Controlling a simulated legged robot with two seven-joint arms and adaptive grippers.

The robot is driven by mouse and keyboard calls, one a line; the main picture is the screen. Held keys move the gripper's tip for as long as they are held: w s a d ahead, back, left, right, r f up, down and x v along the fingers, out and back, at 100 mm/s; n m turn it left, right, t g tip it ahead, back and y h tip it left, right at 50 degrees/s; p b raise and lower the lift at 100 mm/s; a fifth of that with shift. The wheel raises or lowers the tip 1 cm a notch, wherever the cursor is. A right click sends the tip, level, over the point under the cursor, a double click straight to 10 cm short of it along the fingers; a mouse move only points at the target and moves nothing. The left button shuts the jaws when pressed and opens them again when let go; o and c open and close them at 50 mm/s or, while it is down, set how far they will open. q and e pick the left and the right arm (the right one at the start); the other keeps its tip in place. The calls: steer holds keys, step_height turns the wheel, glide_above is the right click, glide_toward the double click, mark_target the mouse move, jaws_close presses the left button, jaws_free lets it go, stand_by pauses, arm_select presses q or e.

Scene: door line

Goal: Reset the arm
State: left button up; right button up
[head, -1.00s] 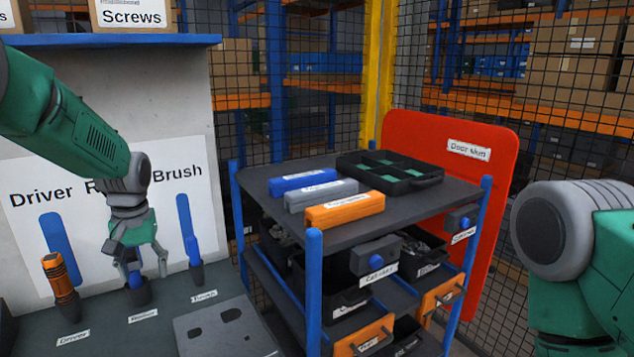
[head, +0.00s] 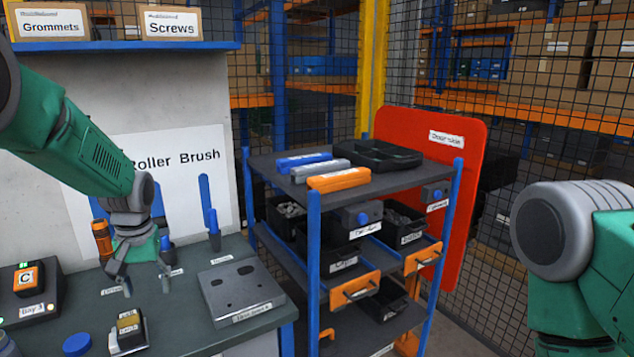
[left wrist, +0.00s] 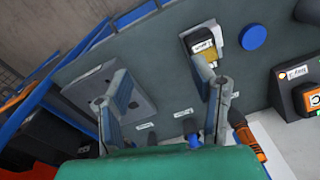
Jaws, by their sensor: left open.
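My left arm (head: 75,140) comes in from the left of the head view. Its gripper (head: 145,283) points down above the workbench, in front of the tool holders. In the left wrist view the two fingers (left wrist: 160,100) are apart with nothing held between them. My right arm (head: 580,250) shows at the right edge of the head view; its gripper is out of the frame.
On the bench (head: 190,335) are a grey metal plate (head: 240,291), a yellow-black device (head: 130,330), a blue disc (head: 77,345) and an orange button box (head: 28,278). A shelf cart (head: 400,183) with bins stands to the right, before a red door skin (head: 455,160).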

arm_select(q)
steer(key=s+d+f+m+b, duration=0.1)
steer(key=s+f+b, duration=0.1)
steer(key=s+f, duration=0.5)
steer(key=s+d+f+b, duration=0.1)
steer(key=s+f+b, duration=0.15)
steer(key=f, duration=0.85)
steer(key=s+d+f+m+b, duration=0.1)
steer(key=s+f+b, duration=0.1)
steer(key=s+f, duration=0.55)
steer(key=s+d+f+b, duration=0.1)
steer(key=s+f+b, duration=0.1)
steer(key=s, duration=0.4)
steer(key=s+d+f+m+b, duration=0.1)
steer(key=s+f+b, duration=0.1)
steer(key=s+f, duration=0.3)
steer(key=s+d+f+m+b, duration=0.1)
steer(key=s+f, duration=0.3)
steer(key=s, duration=0.5)
steer(key=shift+d+f+b, duration=0.25)
steer(key=shift+d+b, duration=0.25)
steer(key=shift+d, duration=0.1)
arm_select(e)
step_height(320, 180, down, 13)
steer(key=d, duration=0.1)
steer(key=shift+w, duration=0.2)
